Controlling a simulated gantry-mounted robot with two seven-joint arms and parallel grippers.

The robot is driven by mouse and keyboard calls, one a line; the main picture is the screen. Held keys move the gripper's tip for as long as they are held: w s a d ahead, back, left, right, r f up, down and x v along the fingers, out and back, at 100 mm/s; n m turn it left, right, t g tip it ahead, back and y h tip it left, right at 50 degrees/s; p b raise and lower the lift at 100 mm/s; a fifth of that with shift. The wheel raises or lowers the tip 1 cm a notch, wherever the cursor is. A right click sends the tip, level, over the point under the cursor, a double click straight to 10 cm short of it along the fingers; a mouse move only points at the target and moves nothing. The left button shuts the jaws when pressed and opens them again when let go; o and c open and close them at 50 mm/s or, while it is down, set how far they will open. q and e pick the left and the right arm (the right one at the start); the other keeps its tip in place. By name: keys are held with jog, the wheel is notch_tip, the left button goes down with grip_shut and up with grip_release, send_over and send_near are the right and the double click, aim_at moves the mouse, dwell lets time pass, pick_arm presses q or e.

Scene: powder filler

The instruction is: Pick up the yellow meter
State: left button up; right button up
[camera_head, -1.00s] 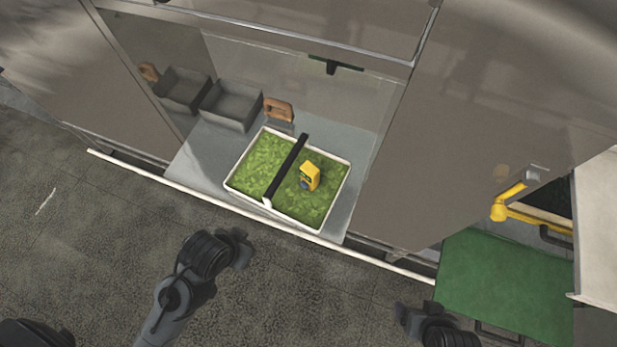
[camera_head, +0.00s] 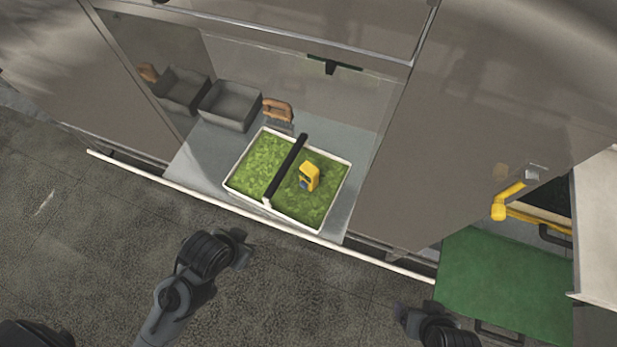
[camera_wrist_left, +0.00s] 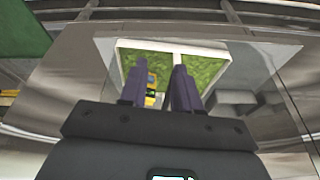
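The yellow meter (camera_head: 309,176) stands on the green granular fill of a white-rimmed tray (camera_head: 331,222), right of the black bar across it. It also shows in the left wrist view (camera_wrist_left: 150,97), beyond my fingers and partly hidden by one of them. My left gripper (camera_head: 243,248) is in front of the cabinet, short of the tray and apart from the meter. In the left wrist view its two fingers (camera_wrist_left: 158,86) are spread with a gap and nothing between them. My right gripper (camera_head: 405,314) is low at the right, away from the tray; its fingers are too unclear to read.
Two grey bins (camera_head: 231,106) and a brush with a brown handle (camera_head: 277,109) stand behind the tray in the cabinet recess. A white front edge (camera_head: 190,196) runs along the cabinet. A yellow handle (camera_head: 510,203) and green panel (camera_head: 505,285) are at the right.

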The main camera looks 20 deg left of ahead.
pick_arm(q)
jog(key=o, duration=1.1)
jog(key=shift+o, duration=0.2)
